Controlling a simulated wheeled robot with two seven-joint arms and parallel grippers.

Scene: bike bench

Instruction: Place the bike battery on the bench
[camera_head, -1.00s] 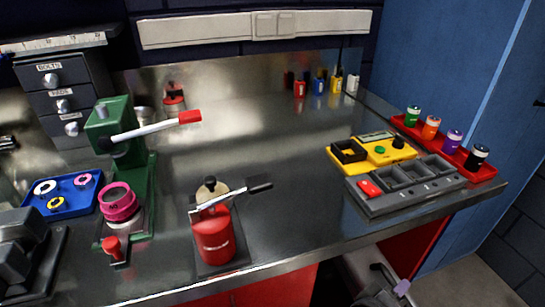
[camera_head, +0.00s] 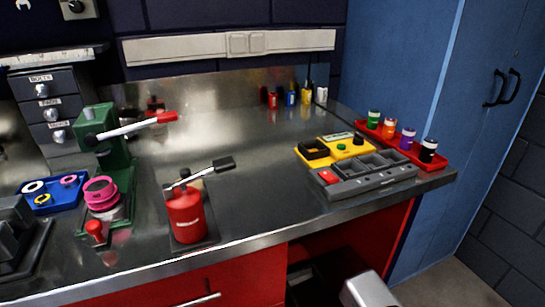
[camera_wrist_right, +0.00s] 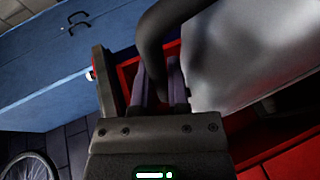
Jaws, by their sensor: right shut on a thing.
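The bike battery is a silver block with a dark curved handle. In the right wrist view its body (camera_wrist_right: 265,50) fills the upper right. In the head view only part of what looks like it (camera_head: 368,291) shows at the bottom edge, in front of and below the bench top. My right gripper (camera_wrist_right: 162,75) is shut on the handle. The gripper itself is not clear in the head view. The bench (camera_head: 262,190) has a grey metal top over red cabinets. My left gripper is in neither view.
A red canister (camera_head: 186,217) and a green press (camera_head: 106,150) stand on the left. A grey tray (camera_head: 365,180), a yellow tray (camera_head: 322,151) and a red rack of bottles (camera_head: 432,160) occupy the right. The middle of the top is clear. A blue cabinet (camera_head: 430,90) stands right.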

